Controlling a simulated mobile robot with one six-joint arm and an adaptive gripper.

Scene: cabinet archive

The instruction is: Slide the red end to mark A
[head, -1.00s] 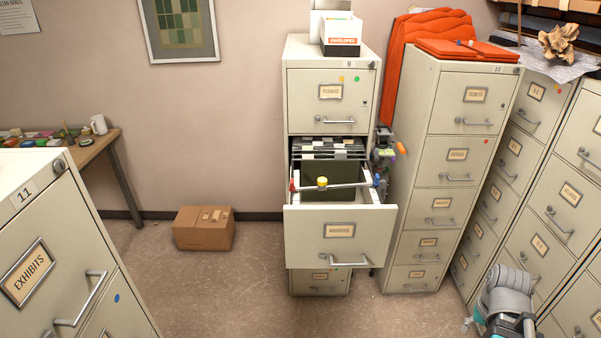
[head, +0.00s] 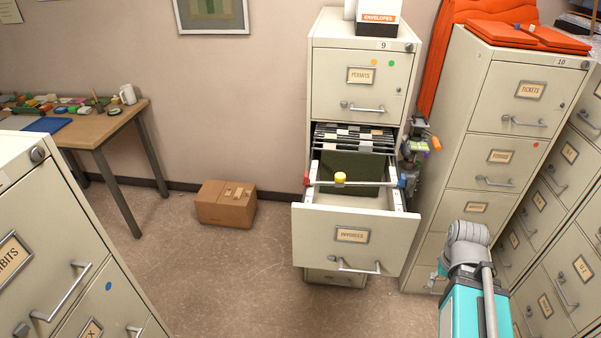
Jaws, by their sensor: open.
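A thin rod (head: 365,184) lies across the open drawer (head: 349,220) labelled INVOICES, in the middle cabinet numbered 9. Its red end (head: 306,179) is at the left, by the drawer's left side. A yellow piece (head: 340,178) sits on the rod left of its middle. A blue end (head: 402,181) is at the right, by the drawer's right side. I cannot make out a mark A. Part of my arm shows at the lower right, apart from the drawer; my gripper's fingers are not in view.
Cabinet 10 (head: 485,160) stands close right of cabinet 9, with a cluster of coloured items (head: 418,155) between them. A cardboard box (head: 226,204) lies on the floor at left. The EXHIBITS cabinet (head: 60,240) fills the lower left. Floor before the drawer is clear.

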